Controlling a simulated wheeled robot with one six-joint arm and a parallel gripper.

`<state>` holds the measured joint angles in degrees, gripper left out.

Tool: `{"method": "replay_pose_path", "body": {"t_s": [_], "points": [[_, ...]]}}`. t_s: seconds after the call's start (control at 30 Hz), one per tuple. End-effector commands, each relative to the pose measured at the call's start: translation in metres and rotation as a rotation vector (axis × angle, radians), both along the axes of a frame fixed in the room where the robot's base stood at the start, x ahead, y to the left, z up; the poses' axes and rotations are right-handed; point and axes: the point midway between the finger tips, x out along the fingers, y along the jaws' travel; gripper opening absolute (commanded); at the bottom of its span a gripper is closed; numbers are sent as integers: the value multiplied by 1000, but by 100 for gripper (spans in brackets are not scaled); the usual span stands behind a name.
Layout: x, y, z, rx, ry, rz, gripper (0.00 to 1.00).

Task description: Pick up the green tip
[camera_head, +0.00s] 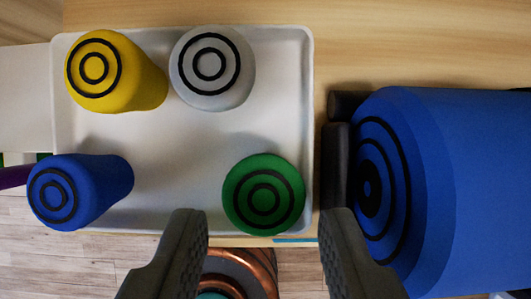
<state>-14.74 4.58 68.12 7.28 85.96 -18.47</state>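The green tip (264,172) is a round-topped piece with black rings on its end. It stands at the lower right of a white tray (200,215) in the head camera view. My gripper (262,218) shows at the bottom of the view with its two dark fingers spread wide. The green tip appears between and just beyond the fingertips, with a visible gap on each side. Nothing is held. How far the fingers are above the tip is hard to tell.
A yellow tip (135,80), a grey tip (212,95) and a blue tip (105,180) share the tray. A large blue ringed cylinder (425,160) lies close right of the tray, near the right finger. A copper-coloured ringed object (245,265) is below the table edge.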

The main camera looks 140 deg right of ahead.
Motion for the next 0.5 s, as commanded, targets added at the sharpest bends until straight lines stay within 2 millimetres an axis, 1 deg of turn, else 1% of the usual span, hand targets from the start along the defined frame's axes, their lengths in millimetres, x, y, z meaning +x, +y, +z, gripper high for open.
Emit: {"method": "replay_pose_path", "body": {"t_s": [0.1, 0.2, 0.43, 0.47, 0.5], "points": [[6, 4, -16, 0, 2, 0, 38], [9, 6, -24, 0, 1, 0, 38], [10, 6, -27, 0, 0, 0, 38], [10, 6, -27, 0, 0, 0, 34], [10, 6, -26, 0, 0, 0, 27]]}}
